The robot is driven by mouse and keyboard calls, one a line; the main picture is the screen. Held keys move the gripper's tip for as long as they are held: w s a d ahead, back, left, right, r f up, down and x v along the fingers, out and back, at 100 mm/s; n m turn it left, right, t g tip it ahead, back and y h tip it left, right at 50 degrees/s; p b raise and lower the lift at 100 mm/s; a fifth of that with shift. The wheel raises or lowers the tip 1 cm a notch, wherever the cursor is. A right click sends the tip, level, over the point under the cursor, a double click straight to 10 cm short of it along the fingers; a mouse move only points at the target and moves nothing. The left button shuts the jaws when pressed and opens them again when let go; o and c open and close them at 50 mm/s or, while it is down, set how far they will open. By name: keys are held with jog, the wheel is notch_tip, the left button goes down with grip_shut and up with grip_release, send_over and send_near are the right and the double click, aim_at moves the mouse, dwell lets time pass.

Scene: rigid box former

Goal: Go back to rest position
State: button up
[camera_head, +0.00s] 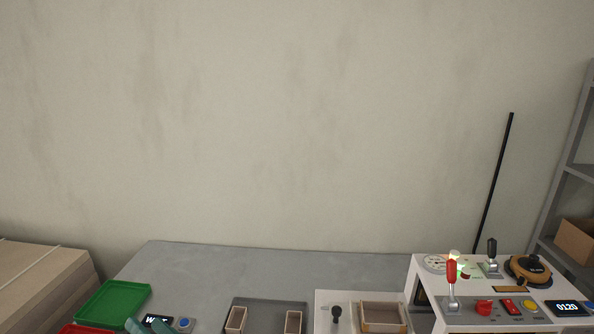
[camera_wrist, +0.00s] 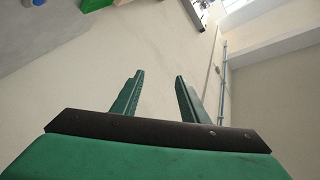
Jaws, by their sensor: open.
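My gripper (camera_wrist: 158,92) shows in the wrist view as two green fingers standing apart, with nothing between them. It points towards the plain wall and open room, touching nothing that I can see. In the head view a green part at the bottom edge, near the small display, looks like part of my arm; the fingers cannot be made out there.
A grey table (camera_head: 200,262) carries a green tray (camera_head: 113,303), a red tray (camera_head: 78,329), a dark tray (camera_head: 262,303) with small boxes, and a white machine (camera_head: 424,268) with levers and buttons. Stacked board (camera_head: 38,280) stands left, a shelf (camera_head: 560,200) right.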

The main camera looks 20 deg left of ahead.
jog(key=w+d+f+m+t+h, duration=0.5)
jog(key=d+f+m+t, duration=0.35)
jog(key=d, duration=0.25)
jog(key=s+d+f+m+t+h, duration=0.35)
jog(key=d+f+h, duration=0.25)
jog(key=d+f, duration=0.5)
jog(key=s+d+f+n+h, duration=0.2)
jog(key=s+d+n+h, duration=0.1)
jog(key=s+d, duration=0.6)
jog(key=s+d+f+n+g+h, duration=0.1)
jog(key=s+d+f+n+h, duration=0.2)
jog(key=s+d, duration=0.7)
jog(key=s, duration=0.3)
jog(key=shift+f+g, duration=0.3)
jog(key=shift+f, duration=0.05)
